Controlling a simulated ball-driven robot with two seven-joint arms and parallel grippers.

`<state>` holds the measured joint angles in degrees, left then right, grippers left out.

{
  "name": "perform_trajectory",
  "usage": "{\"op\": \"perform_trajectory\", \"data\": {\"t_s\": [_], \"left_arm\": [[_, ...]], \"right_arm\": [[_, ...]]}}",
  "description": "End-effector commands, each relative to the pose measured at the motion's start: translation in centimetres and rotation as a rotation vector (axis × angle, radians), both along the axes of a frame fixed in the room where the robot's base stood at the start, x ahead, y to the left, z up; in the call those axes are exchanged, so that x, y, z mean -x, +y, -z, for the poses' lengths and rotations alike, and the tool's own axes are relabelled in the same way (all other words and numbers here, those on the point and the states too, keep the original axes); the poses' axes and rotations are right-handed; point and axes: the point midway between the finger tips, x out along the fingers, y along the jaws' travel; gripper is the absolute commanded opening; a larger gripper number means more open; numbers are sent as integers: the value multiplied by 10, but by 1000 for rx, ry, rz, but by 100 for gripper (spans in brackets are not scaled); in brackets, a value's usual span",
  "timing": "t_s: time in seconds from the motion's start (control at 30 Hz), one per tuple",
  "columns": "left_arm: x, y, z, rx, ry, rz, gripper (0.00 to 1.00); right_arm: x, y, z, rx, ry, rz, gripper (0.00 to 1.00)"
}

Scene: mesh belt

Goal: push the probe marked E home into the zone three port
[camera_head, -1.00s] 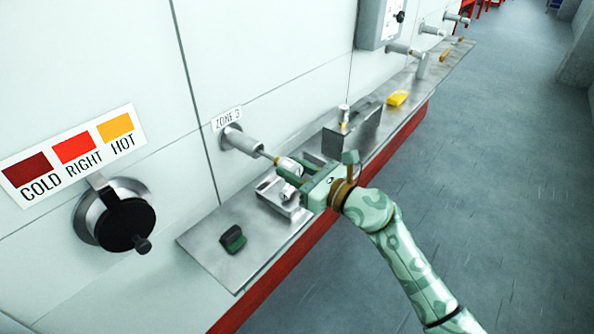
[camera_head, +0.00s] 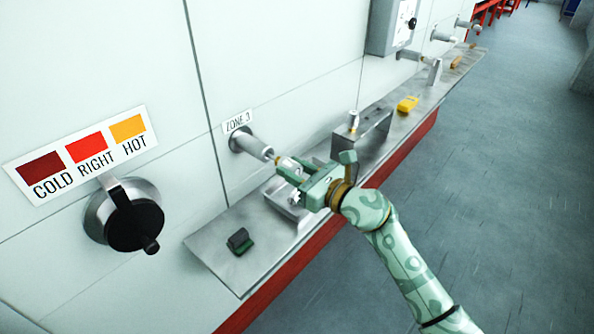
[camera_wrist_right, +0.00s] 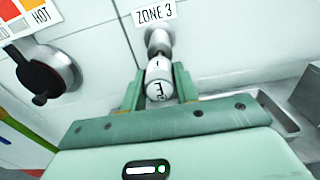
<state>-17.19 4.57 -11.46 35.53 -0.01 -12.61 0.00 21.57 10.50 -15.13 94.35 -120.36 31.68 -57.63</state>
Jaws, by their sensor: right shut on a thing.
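The probe marked E shows in the right wrist view (camera_wrist_right: 160,88), a white cylinder with a dark E on its end. It also shows in the head view (camera_head: 288,163), between the jaws and the port. My right gripper (camera_head: 287,170) is shut on the probe, with a finger on either side of it in the wrist view. The zone three port (camera_head: 252,146) is a grey tube standing out from the wall under the ZONE 3 label (camera_head: 237,122). The probe is lined up with the port's mouth, and only a short length shows between them. My left gripper is out of view.
A metal shelf (camera_head: 218,242) runs along the wall below the port, with a metal rest (camera_head: 285,195) under my gripper. A dark green block (camera_head: 240,241) lies on it. A bracket (camera_head: 372,135) and a yellow item (camera_head: 407,104) stand farther along. A black-knobbed dial (camera_head: 130,222) is left.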

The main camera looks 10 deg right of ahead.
Motion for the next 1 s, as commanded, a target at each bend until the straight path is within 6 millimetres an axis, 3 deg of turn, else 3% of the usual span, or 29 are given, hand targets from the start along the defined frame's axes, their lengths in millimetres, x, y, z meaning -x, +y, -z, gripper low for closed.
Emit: {"op": "perform_trajectory", "data": {"t_s": [0.97,1.0], "left_arm": [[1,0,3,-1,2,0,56],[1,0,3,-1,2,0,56]], "right_arm": [[-19,15,-1,-1,-1,0,10],[-19,15,-1,-1,-1,0,41]]}}
